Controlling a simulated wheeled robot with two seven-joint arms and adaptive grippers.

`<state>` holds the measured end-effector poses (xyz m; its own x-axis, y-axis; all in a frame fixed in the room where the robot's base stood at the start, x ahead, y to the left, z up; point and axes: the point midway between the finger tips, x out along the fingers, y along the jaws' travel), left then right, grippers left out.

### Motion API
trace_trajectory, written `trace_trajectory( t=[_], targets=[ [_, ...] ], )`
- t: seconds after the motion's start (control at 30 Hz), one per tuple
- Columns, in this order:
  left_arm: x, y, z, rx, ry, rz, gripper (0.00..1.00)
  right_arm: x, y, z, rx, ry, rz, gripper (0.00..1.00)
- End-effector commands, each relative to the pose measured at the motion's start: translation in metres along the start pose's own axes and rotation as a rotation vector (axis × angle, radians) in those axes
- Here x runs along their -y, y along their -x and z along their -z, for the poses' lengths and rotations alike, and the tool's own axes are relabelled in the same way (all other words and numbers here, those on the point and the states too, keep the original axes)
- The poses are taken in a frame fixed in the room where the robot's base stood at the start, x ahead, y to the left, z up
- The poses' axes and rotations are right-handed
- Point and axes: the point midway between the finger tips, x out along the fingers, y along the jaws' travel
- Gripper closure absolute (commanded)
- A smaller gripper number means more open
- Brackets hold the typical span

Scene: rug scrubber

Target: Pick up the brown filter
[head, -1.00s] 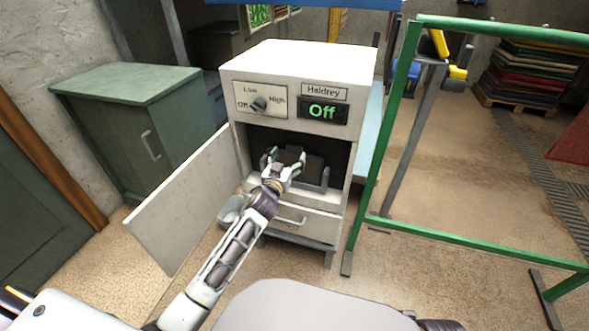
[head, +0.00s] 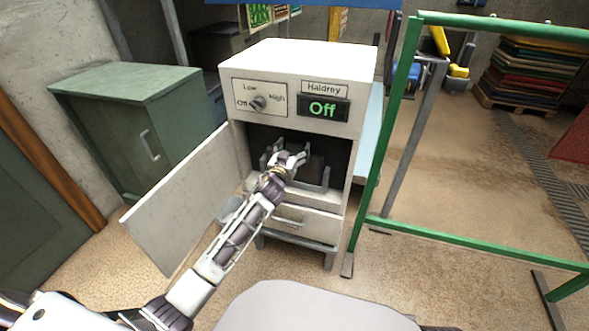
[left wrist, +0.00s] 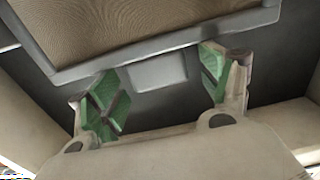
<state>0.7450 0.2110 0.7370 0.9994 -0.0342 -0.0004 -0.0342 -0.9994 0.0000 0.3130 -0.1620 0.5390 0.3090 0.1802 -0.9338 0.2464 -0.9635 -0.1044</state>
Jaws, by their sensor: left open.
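The brown filter (left wrist: 150,25) shows at the top of the left wrist view as a brown mesh panel in a grey frame. A grey tab (left wrist: 158,72) sticks out from its near edge. My left gripper (left wrist: 160,85) is open, with its green-padded fingers on either side of the tab and apart from it. In the head view my left gripper (head: 292,158) is inside the open compartment of the white machine (head: 300,62). The filter is dark and partly hidden there. My right gripper is not in view.
The machine's door (head: 185,200) stands open to the left. A drawer (head: 310,222) is below the compartment. A green cabinet (head: 125,120) stands at the left, and a green metal frame (head: 385,130) at the right.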

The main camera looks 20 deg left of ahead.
Motion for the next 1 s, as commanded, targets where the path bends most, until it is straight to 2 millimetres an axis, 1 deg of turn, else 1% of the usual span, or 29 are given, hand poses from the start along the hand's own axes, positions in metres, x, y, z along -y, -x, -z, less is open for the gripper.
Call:
trace_trajectory(
  t=[0.37,0.47,0.8,0.9,1.0],
  targets=[
    [0.0000,0.0001,0.0002,0.000,0.000,0.000,0.21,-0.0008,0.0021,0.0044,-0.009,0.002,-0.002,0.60],
    [0.0000,0.0001,0.0002,0.000,0.000,0.000,0.33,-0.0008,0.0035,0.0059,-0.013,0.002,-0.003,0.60],
    [0.0000,0.0001,0.0001,0.000,0.000,0.000,0.77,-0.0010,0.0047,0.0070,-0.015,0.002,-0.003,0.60],
    [0.0000,0.0001,0.0001,0.000,0.000,0.000,0.88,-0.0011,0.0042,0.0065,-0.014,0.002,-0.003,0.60],
    [0.0000,0.0000,0.0008,-0.001,0.000,0.000,0.88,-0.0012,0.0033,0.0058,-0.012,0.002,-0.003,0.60]
  ],
)
